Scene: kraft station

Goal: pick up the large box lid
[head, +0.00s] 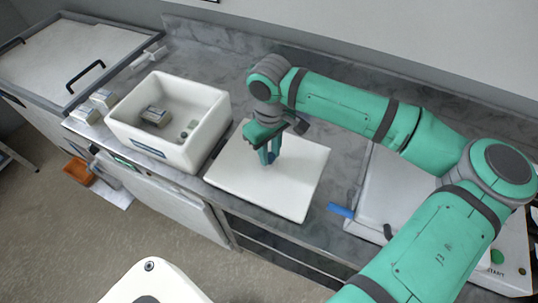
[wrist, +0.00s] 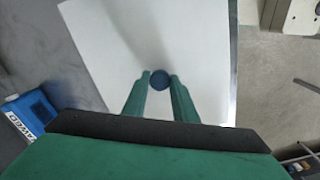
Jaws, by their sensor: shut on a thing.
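The large box lid (head: 290,180) is a flat white square panel on the grey counter, just right of the open white box. In the wrist view the lid (wrist: 105,45) fills the middle, with a round dark blue knob (wrist: 160,80) on it. My gripper (head: 269,155) points down over the middle of the lid. In the wrist view the two green fingers of my gripper (wrist: 160,86) stand on either side of the knob, shut on it. I cannot tell whether the lid is lifted clear of the counter.
The open white box (head: 190,145) holds a few small items and stands left of the lid. A white machine (head: 385,195) is on the right under my arm, near a blue object (head: 341,210). Small boxes (head: 86,114) sit at the left. The counter's front edge runs close to the lid.

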